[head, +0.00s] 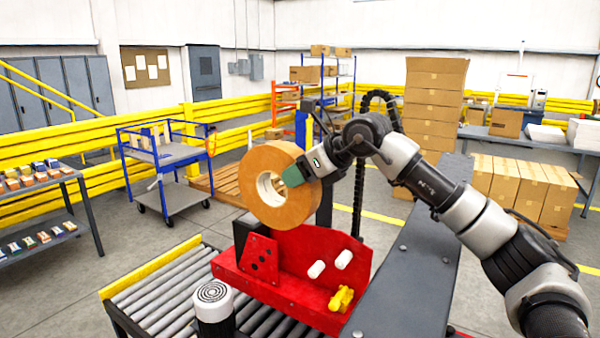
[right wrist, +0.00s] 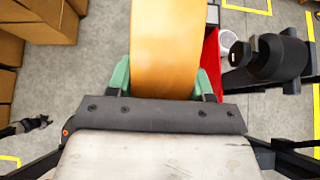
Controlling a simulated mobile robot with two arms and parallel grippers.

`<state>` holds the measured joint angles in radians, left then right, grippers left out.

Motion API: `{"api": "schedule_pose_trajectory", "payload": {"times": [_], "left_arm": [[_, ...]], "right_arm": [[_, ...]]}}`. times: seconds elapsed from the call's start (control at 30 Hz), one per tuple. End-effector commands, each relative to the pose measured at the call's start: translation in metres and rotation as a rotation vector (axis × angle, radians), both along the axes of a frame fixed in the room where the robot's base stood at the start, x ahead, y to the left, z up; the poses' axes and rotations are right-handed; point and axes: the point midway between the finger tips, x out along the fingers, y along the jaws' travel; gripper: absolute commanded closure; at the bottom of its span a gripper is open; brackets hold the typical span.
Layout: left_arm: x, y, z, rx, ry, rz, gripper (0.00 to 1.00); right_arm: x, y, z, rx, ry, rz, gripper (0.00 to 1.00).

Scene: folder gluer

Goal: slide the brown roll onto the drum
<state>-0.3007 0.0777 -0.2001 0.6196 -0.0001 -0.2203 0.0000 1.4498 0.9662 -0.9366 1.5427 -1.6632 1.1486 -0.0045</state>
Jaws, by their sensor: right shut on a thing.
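The brown roll (head: 262,214) is a thick ring with a pale core, held upright above the red machine part (head: 310,262) in the head view. My right gripper (head: 298,176) is shut on it from the right, with one green finger pad against the roll and a tip at the core. In the right wrist view the roll (right wrist: 166,48) sits between both green fingers. No drum shows clearly; the roll and my arm hide part of the machine behind them. A spiral-topped white cylinder (head: 213,300) stands in front, apart from the roll. My left gripper is not seen.
A roller conveyor (head: 160,298) lies below left. A dark machine beam (head: 415,275) runs along the right. White pegs (head: 343,259) and a yellow part (head: 341,299) are on the red machine part. A blue cart (head: 175,153) and stacked boxes (head: 434,104) stand farther back.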

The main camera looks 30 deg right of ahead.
Motion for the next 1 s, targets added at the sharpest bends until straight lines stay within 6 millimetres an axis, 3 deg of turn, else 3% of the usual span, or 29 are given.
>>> {"api": "schedule_pose_trajectory", "payload": {"times": [0.6, 1.0], "left_arm": [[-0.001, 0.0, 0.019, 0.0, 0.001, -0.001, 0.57], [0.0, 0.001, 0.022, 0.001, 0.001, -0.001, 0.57]], "right_arm": [[0.022, -0.037, 0.006, 0.006, -0.008, -0.002, 0.98], [0.027, -0.046, 0.005, 0.005, -0.01, 0.001, 0.98]]}}
